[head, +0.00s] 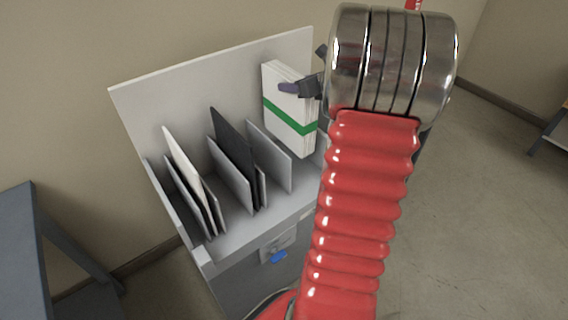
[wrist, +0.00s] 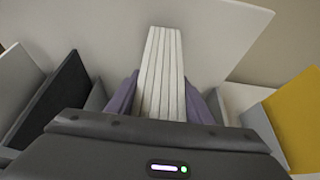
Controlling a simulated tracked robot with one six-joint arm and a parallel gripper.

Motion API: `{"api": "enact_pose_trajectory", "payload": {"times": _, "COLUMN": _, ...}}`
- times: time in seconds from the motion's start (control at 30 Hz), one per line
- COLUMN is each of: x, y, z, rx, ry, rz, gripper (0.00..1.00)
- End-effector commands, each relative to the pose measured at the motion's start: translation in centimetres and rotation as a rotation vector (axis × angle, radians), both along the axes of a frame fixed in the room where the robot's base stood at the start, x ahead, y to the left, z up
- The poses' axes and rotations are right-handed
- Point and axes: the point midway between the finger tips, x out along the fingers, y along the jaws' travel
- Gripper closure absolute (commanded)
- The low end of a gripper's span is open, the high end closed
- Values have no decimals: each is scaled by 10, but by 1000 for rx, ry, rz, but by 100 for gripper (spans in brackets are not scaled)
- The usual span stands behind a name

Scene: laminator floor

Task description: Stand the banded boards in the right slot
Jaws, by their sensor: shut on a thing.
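The banded boards (head: 284,110) are a white stack with a green band. My gripper (head: 304,87) is shut on their upper part and holds them upright near the rack's back panel. In the wrist view, the stack's pale edges (wrist: 162,75) show between my purple finger pads. The grey slotted rack (head: 236,225) has upright dividers. The boards are right of the divider (head: 268,155) in the head view; whether their lower edge touches the rack floor cannot be told. My red arm hides the rack's right end there.
A white board (head: 183,155) leans in the left slot and a black board (head: 232,145) in a middle slot. The wrist view shows a yellow board (wrist: 298,115) to the right, beyond a grey divider (wrist: 262,125). A blue-grey table (head: 25,250) stands at left.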

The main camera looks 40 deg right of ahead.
Motion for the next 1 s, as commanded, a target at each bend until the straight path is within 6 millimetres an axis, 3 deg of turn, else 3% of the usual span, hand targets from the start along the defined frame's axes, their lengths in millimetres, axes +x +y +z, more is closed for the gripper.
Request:
{"api": "enact_pose_trajectory", "payload": {"times": 0.4, "x": 6, "y": 6, "z": -2, "rx": 0, "ry": -1, "rz": 13, "gripper": 100}}
{"api": "enact_pose_trajectory", "payload": {"times": 0.8, "x": 7, "y": 7, "z": -55, "rx": 1, "ry": -1, "rz": 15, "gripper": 100}}
{"api": "enact_pose_trajectory", "payload": {"times": 1.0, "x": 7, "y": 7, "z": -61, "rx": -1, "ry": -3, "rz": 16, "gripper": 100}}
